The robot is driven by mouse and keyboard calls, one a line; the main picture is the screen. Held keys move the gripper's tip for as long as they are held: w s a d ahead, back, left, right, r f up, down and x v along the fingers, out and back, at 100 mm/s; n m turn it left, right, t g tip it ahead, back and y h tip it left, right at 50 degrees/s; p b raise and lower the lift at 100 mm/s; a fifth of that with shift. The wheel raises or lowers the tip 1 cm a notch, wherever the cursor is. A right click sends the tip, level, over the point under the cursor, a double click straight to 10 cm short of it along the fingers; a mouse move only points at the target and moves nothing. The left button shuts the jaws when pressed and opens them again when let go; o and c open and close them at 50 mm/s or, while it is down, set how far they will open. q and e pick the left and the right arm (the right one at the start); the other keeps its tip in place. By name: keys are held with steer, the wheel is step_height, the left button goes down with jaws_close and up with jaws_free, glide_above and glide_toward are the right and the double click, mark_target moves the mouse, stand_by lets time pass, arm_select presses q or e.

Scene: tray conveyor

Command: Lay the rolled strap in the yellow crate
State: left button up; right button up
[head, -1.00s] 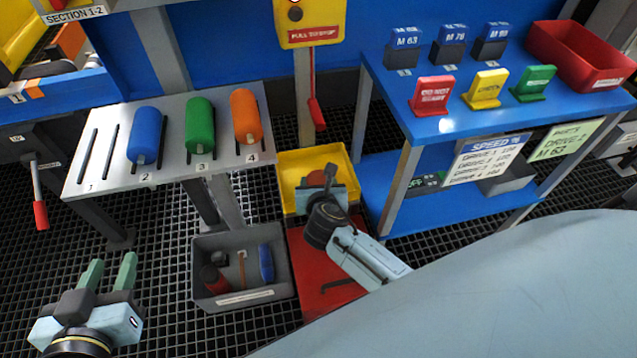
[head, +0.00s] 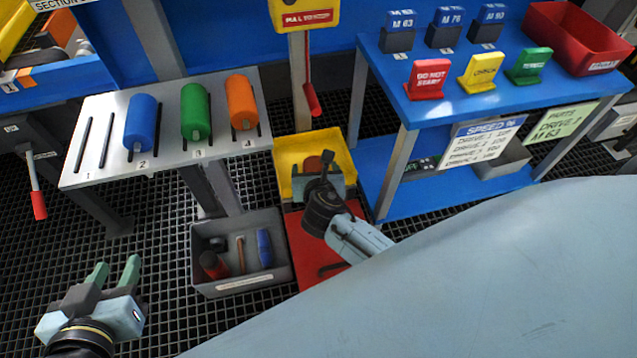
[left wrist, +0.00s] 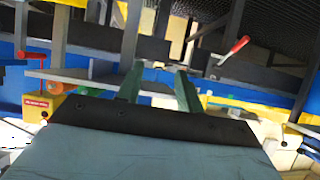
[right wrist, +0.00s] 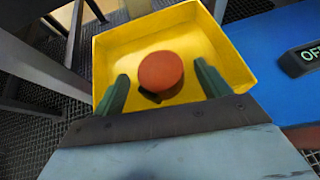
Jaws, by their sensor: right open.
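The yellow crate (head: 339,147) stands on a red stand (head: 312,248) between the grey-topped table and the blue table. A round orange-brown thing, likely the rolled strap (right wrist: 161,70), lies inside the crate on its floor. It also shows partly in the head view (head: 312,164), beside my right gripper. My right gripper (right wrist: 161,88) is open above the crate, with the roll ahead of and between its green fingers, apart from them as far as I can see. My left gripper (head: 115,270) is open and empty at the lower left, far from the crate.
A grey bin (head: 240,285) with several tools stands left of the red stand. The grey-topped table (head: 80,180) holds blue, green and orange rollers. The blue table (head: 425,108) at right carries signs and a red bin (head: 575,42). A red-handled lever (head: 312,99) hangs behind the crate.

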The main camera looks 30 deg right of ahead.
steer(key=shift+p+v, duration=2.3)
steer(key=shift+v, duration=3.15)
arm_select(q)
steer(key=s+a+f+g+y, duration=0.2)
steer(key=s+a+f+g, duration=0.3)
steer(key=s+f+g, duration=0.3)
step_height(320, 180, down, 3)
steer(key=shift+s+a+f+n+g+y, duration=0.1)
steer(key=shift+s+a+n+g+y, duration=0.25)
steer(key=shift+s, duration=0.75)
arm_select(e)
steer(key=s+d+m+g+y, duration=0.1)
steer(key=s+m+g, duration=0.3)
steer(key=m, duration=1)
steer(key=s+d+m+g+y, duration=0.2)
steer(key=s+m+g+y, duration=0.1)
steer(key=s+m, duration=0.8)
steer(key=m+g, duration=0.1)
steer(key=m, duration=0.3)
steer(key=shift+d+r+y, duration=0.2)
steer(key=shift+d+y, duration=0.05)
steer(key=shift+y, duration=0.15)
